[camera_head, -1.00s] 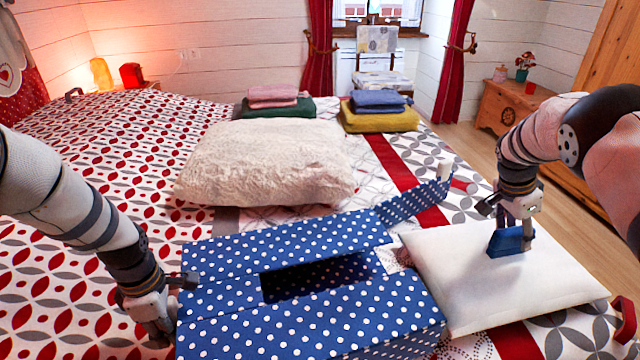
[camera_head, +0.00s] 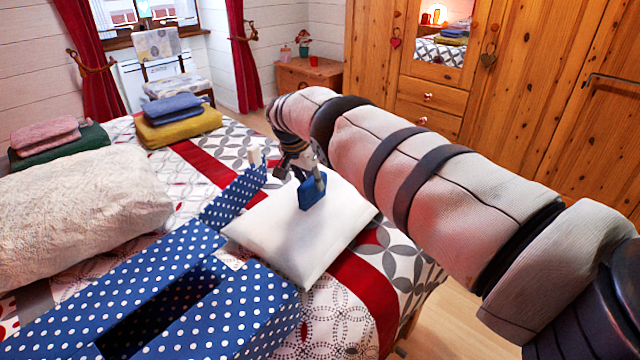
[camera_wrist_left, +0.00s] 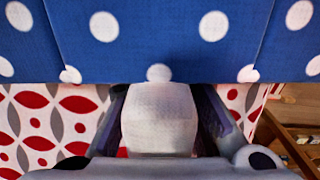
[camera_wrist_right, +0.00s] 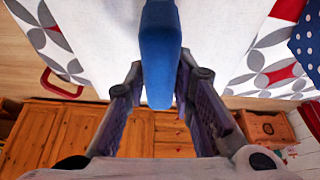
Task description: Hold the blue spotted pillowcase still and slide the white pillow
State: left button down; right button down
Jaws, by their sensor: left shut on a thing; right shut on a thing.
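The blue pillowcase with white spots (camera_head: 235,312) lies on the bed at the lower left of the head view, with a dark rectangular opening in its top and a raised flap (camera_head: 236,196). The white pillow (camera_head: 290,240) lies flat at its right end, largely outside it. A blue block-like grip (camera_head: 311,194) stands on the pillow. My right gripper (camera_head: 314,180) is shut on this grip; the right wrist view also shows the grip (camera_wrist_right: 160,55) between the fingers. My left gripper (camera_wrist_left: 160,95) is outside the head view; in its wrist view it is shut at the pillowcase edge (camera_wrist_left: 160,40).
A fluffy cream pillow (camera_head: 80,215) lies on the bed at left. Folded yellow (camera_head: 180,127) and green (camera_head: 60,145) cloths with smaller ones on top lie behind. A wooden wardrobe (camera_head: 480,110) stands at right. Patterned bedspread is bare in front of the white pillow.

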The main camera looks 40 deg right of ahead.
aim_at(301, 187)
jog(key=shift+a, duration=0.1)
jog(key=shift+s+a, duration=0.15)
jog(key=shift+a, duration=0.8)
jog(key=shift+s+a, duration=0.1)
jog(key=shift+a, duration=0.95)
jog(key=a, duration=0.3)
jog(key=shift+s+a, duration=0.3)
jog(key=shift+a, duration=0.2)
jog(key=shift+s+a+f, duration=0.1)
jog(key=shift+s+a, duration=0.1)
jog(key=shift+a, duration=0.8)
jog(key=shift+s+a, duration=0.2)
jog(key=shift+a, duration=0.8)
